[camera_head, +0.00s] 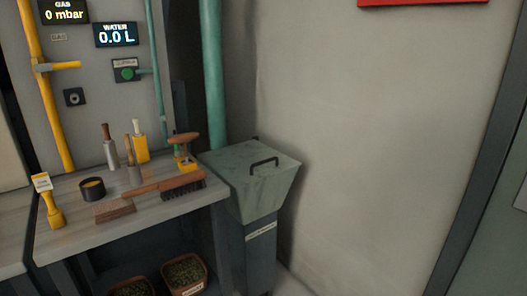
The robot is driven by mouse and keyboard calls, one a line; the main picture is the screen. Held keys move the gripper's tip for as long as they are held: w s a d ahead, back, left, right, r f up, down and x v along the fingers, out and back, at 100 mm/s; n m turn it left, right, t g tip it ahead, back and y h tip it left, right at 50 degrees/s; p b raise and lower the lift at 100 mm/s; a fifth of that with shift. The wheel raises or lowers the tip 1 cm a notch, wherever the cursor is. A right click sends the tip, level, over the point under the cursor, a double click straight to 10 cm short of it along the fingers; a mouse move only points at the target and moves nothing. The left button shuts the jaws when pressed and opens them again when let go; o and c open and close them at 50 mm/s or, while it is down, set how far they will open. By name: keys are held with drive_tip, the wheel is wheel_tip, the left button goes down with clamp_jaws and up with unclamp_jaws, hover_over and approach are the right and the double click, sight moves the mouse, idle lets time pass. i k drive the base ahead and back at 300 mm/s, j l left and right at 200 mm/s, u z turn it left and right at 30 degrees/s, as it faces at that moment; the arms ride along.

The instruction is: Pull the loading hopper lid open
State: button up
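The loading hopper (268,200) is a grey-green metal bin on a dark stand, to the right of the workbench. Its flat lid (240,158) lies closed on top, with a dark bar handle (263,162) standing up from it. A label is on the front of the stand, too small to read. My gripper is not in view.
The workbench (75,234) at left holds a brush (183,186), a black cup (92,189) and several hand tools close to the hopper. A green pipe (212,75) rises behind the lid. A bare wall (360,120) stands to the right. Tubs (185,274) sit under the bench.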

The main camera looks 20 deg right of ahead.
sight(244, 164)
drive_tip(key=i+l+u, duration=0.1)
drive_tip(key=l, duration=0.25)
drive_tip(key=i+l, duration=0.15)
drive_tip(key=l, duration=0.2)
drive_tip(key=i+l+u, duration=0.15)
drive_tip(key=l, duration=0.15)
drive_tip(key=i+l+u, duration=0.1)
drive_tip(key=l, duration=0.3)
drive_tip(key=i+l, duration=0.1)
drive_tip(key=l, duration=0.25)
drive_tip(key=u, duration=0.05)
